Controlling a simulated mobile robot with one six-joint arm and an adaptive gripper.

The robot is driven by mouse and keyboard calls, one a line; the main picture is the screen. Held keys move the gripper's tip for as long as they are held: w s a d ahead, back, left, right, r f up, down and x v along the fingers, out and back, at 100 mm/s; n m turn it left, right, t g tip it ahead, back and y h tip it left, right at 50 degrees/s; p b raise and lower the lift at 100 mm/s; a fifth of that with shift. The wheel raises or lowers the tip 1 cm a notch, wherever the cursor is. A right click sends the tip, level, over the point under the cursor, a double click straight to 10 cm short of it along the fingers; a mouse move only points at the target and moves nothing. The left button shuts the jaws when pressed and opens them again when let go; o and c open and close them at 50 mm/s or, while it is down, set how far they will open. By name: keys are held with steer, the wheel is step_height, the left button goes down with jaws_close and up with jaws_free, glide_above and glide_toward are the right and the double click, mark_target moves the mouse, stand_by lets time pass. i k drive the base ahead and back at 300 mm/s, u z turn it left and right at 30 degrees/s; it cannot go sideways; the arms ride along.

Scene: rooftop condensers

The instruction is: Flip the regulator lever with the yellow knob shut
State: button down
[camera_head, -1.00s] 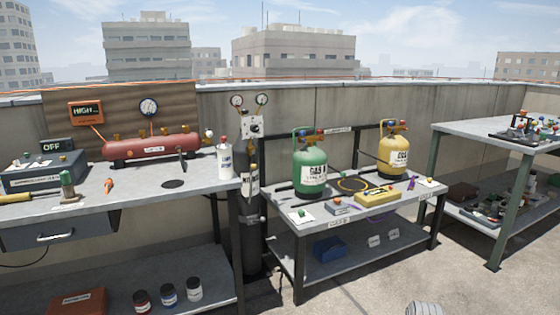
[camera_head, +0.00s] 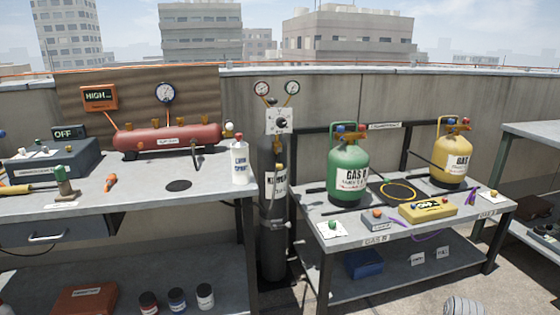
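A tall dark gas cylinder (camera_head: 272,230) stands upright between the two benches. On top of it is a pale regulator block (camera_head: 279,121) with a dark round knob on its face and two round gauges (camera_head: 262,89) above. Which of these belongs to the regulator lever, and the lever's position, are too small to tell. My gripper is not in view.
The left bench (camera_head: 215,183) holds a red tank (camera_head: 170,140) and a white spray bottle (camera_head: 240,163). The right bench (camera_head: 380,228) holds a green bottle (camera_head: 348,172) and a yellow bottle (camera_head: 452,158). A ribbed grey thing (camera_head: 463,306) shows at the bottom edge.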

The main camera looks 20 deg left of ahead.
mark_target(279, 166)
steer(key=u, duration=0.25)
steer(key=i, duration=0.75)
steer(key=u, duration=0.4)
steer(key=k, duration=0.95)
steer(key=u, duration=0.15)
steer(key=i, duration=0.9)
